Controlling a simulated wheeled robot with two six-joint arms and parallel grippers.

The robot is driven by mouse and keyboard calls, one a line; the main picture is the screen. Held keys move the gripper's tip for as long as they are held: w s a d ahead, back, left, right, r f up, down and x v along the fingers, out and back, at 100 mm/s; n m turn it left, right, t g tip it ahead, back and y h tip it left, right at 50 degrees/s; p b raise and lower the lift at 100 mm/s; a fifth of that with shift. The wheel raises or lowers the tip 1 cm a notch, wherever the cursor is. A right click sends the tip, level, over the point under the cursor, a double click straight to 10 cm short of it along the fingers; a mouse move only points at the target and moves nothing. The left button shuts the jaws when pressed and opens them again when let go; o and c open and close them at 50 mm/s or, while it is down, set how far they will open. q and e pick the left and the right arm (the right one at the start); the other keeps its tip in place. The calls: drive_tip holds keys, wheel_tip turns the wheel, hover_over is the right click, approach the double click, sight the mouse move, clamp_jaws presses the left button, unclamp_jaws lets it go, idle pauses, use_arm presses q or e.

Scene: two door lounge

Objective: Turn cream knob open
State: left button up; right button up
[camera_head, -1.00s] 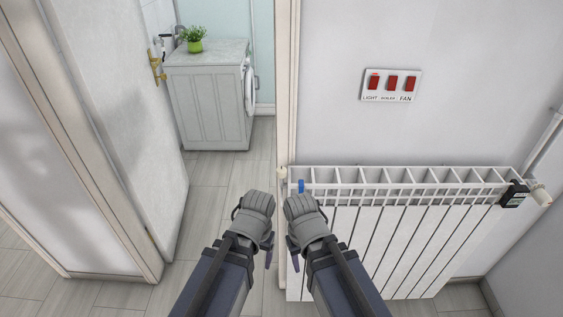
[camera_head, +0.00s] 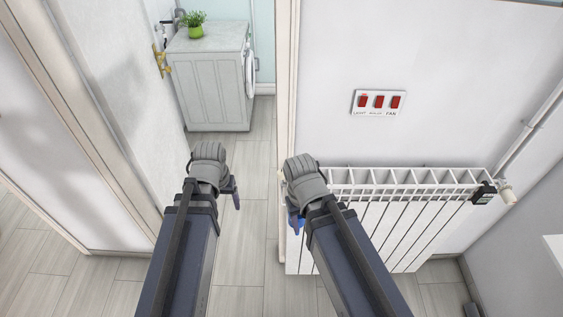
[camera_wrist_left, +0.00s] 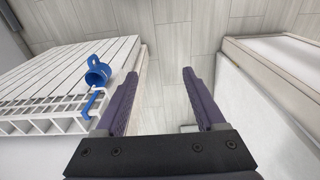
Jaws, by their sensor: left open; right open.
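A cream knob (camera_head: 507,195) sits on a valve at the right end of the white radiator (camera_head: 390,235), where the wall pipe meets it. A small cream piece (camera_head: 282,176) shows at the radiator's left end, mostly behind my right gripper; I cannot tell its shape. My left gripper (camera_head: 233,190) is over the floor left of the radiator. In the left wrist view, its purple fingers (camera_wrist_left: 164,75) are apart with nothing between them. My right gripper (camera_head: 293,210) is open at the radiator's left end, far from the right-hand knob; its fingers are partly hidden.
A black box (camera_head: 484,194) sits beside the right-hand knob. A switch panel (camera_head: 378,103) is above. A door (camera_head: 125,100) stands left, with a washing machine (camera_head: 210,85) beyond the doorway.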

use_arm(q)
drive_tip(key=w+d+m, duration=0.5)
drive_tip(key=w+d, duration=0.4)
drive_tip(key=w, duration=0.5)
drive_tip(key=m, duration=0.4)
hover_over(282, 172)
drive_tip(key=shift+w+f+g, duration=0.1)
drive_tip(key=shift+f+g, duration=0.15)
drive_tip(key=shift+g, duration=0.15)
drive_tip(key=shift+f, duration=0.1)
wheel_tip(282, 172, down, 8)
drive_tip(key=b, duration=0.8)
drive_tip(key=shift+r, duration=0.2)
clamp_jaws()
